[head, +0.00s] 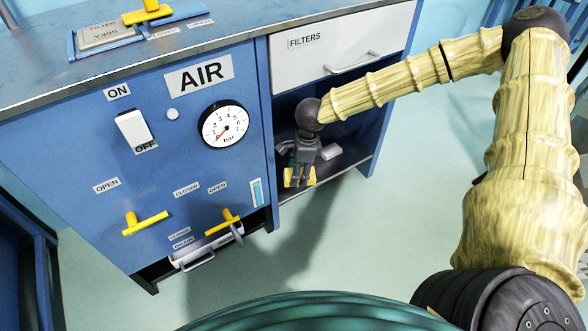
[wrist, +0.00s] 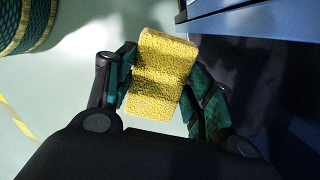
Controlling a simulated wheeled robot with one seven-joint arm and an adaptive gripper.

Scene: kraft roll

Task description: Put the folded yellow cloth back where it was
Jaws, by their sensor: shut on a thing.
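The folded yellow cloth (wrist: 160,72) is a small, rough-textured block between the two fingers of my gripper (wrist: 160,85) in the wrist view. My gripper is shut on it, with one finger on each side. In the head view, my gripper (head: 300,178) hangs pointing down at the front of the open shelf bay under the filters drawer. The cloth shows there as yellow patches (head: 311,176) at the fingertips, mostly hidden by the gripper. In the wrist view, pale floor shows beyond the cloth at left and the dark bay at right.
The open bay's bottom shelf (head: 345,168) holds a small pale block (head: 331,152). Above it is the closed filters drawer (head: 340,50) with a bar handle. At left, the blue air panel (head: 90,160) carries a gauge (head: 225,124), a switch and yellow valve handles (head: 145,223). Floor in front is clear.

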